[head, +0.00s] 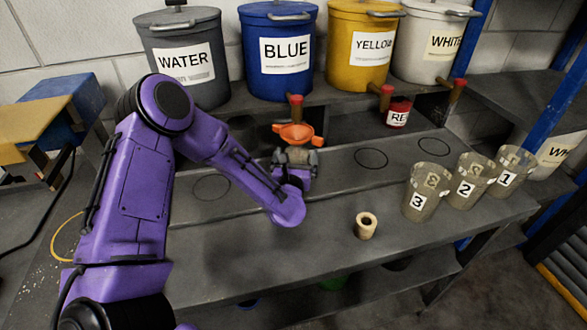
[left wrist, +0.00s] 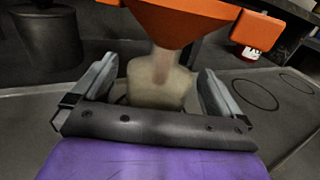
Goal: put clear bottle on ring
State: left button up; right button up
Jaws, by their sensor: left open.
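The clear bottle (head: 298,155) stands on the grey bench under an orange funnel (head: 296,134). In the left wrist view the cloudy, see-through bottle (left wrist: 158,90) is upright, with the funnel (left wrist: 180,22) spout in its neck. My left gripper (head: 296,162) is open, with one finger on each side of the bottle; I cannot tell whether either finger touches it. Thin black rings are drawn on the bench: one to the left (head: 212,187) and two to the right, the nearer (head: 371,158) and the farther (head: 433,147). All three are empty. My right gripper is out of view.
Cups numbered 3 (head: 420,192), 2 (head: 471,181) and 1 (head: 514,168) stand at the right. A small tan cylinder (head: 366,226) is near the front edge. A red jar (head: 398,112) and paint buckets, including the blue one (head: 280,55), stand behind.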

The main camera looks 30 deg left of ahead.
pick_arm(q)
jog(key=b+v, duration=0.2)
jog(key=v, duration=0.7)
jog(key=shift+s+d+f+b, duration=0.1)
jog(key=shift+s+d+b, duration=0.05)
jog(key=shift+s+b, duration=0.15)
jog(key=shift+s+d, duration=0.15)
jog(key=shift+s, duration=0.15)
